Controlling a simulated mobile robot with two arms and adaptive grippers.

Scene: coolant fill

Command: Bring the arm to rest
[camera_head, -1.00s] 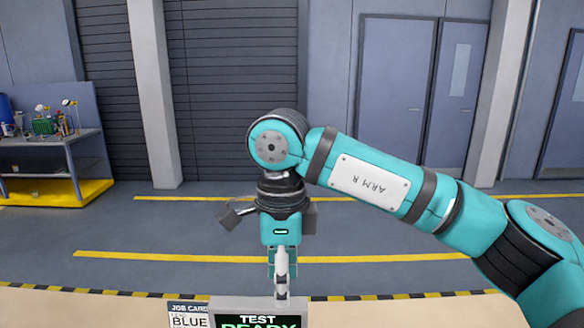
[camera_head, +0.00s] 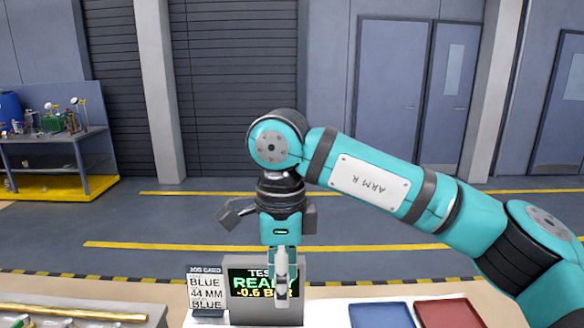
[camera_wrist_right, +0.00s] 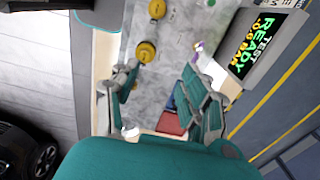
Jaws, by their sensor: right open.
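My right arm, teal with dark joints, comes in from the right in the head view, bent at the elbow, with its gripper (camera_head: 282,285) hanging down in front of the test display (camera_head: 265,284). In the wrist view my right gripper (camera_wrist_right: 166,100) is open, its two teal-and-grey fingers apart, and I see nothing held between them. Below it lies a grey mottled surface (camera_wrist_right: 175,65). My left arm and gripper are not in view.
A job card (camera_head: 206,291) stands left of the display. A blue tray (camera_head: 381,315) and a red tray (camera_head: 450,313) lie to the right. Yellow round caps (camera_wrist_right: 146,52) show below the wrist. A dark wheel (camera_wrist_right: 38,165) shows at the wrist view's lower left.

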